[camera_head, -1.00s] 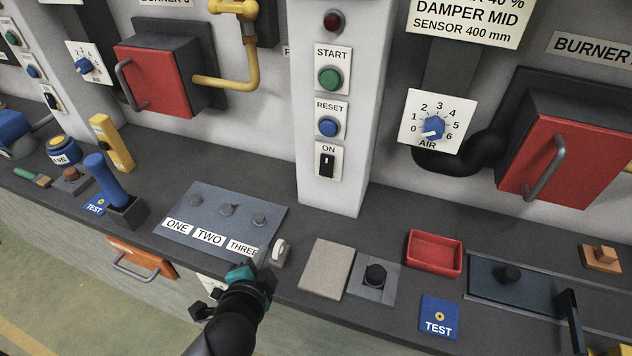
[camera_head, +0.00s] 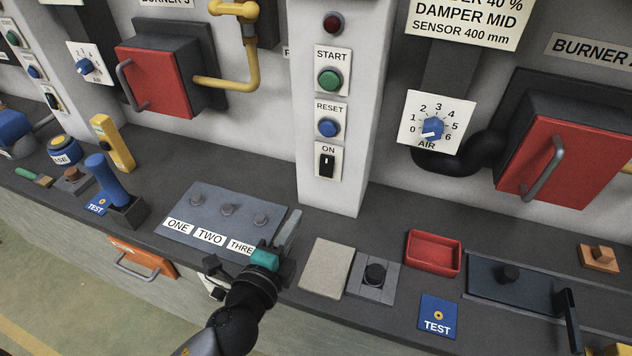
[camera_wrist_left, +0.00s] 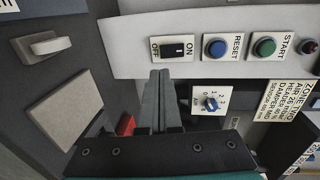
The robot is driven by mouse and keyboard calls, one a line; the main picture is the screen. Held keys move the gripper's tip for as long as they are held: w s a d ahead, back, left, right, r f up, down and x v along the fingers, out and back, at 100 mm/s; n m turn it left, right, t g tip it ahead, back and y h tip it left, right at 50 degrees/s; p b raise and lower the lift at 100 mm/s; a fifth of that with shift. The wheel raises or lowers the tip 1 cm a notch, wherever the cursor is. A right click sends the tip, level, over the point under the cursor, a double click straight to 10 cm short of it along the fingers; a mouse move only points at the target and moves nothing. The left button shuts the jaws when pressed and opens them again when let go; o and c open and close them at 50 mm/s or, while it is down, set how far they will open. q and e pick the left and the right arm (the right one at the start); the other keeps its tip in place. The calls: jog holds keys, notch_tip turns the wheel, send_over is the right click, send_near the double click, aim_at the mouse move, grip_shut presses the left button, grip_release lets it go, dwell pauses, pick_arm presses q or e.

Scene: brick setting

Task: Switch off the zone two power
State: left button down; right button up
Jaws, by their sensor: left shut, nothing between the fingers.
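A black power switch (camera_head: 327,162) sits on a white plate marked ON, low on the pale pillar under the START and RESET buttons. In the left wrist view the switch (camera_wrist_left: 173,48) shows ON and OFF labels; which way it is set I cannot tell. My right gripper is out of view.
A ONE-TWO-THREE panel (camera_head: 218,213) lies left of my gripper. A beige plate (camera_head: 326,267), black knob (camera_head: 375,274) and red tray (camera_head: 433,253) lie to its right. The blue RESET button (camera_head: 327,128) is just above the switch.

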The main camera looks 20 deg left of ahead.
aim_at(321, 175)
pick_arm(q)
jog(key=w, duration=0.4)
jog(key=w+f, duration=0.1)
jog(key=w, duration=0.3)
jog(key=w+f, duration=0.1)
jog(key=w, duration=0.3)
jog(key=shift+w+d+p, duration=0.2)
jog(key=shift+w+p, duration=0.1)
jog(key=shift+p, duration=0.1)
